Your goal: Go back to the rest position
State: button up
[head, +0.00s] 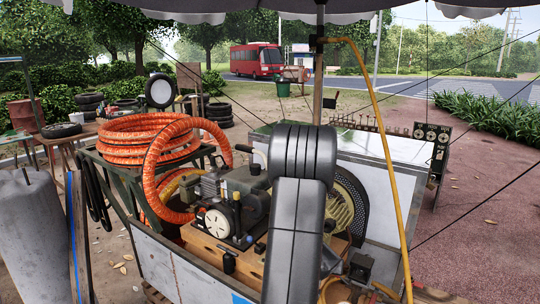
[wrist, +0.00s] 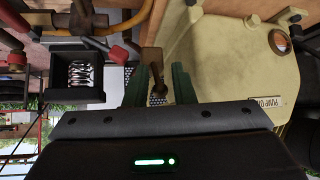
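My arm crosses the middle of the head view in front of the compressor cart (head: 205,262), and my gripper is hidden there behind it. In the wrist view my gripper (wrist: 158,78) has two dark green fingers standing apart. A rusty brown fitting (wrist: 155,62) shows in the gap between them. I see space beside it, but I cannot tell its exact depth. A cream housing (wrist: 235,60) with a "PUMP" label is close to the right finger.
The compressor (head: 228,212), an orange hose coil (head: 140,136) and a yellow hose (head: 385,140) crowd the cart. A pole (head: 318,80) rises behind my arm. A red pipe (wrist: 118,52) and a dark box (wrist: 75,75) are left of the fingers. Open pavement (head: 490,220) lies right.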

jog(key=shift+s+a+f+t+h+b, duration=0.15)
jog(key=shift+f+t+h+b, duration=0.35)
jog(key=shift+b, duration=2.45)
jog(key=shift+s+a+f+t+h+b, duration=0.2)
jog(key=shift+t+b, duration=0.5)
jog(key=shift+b, duration=2.25)
jog(key=shift+d+r+b, duration=0.1)
jog(key=shift+b, duration=0.65)
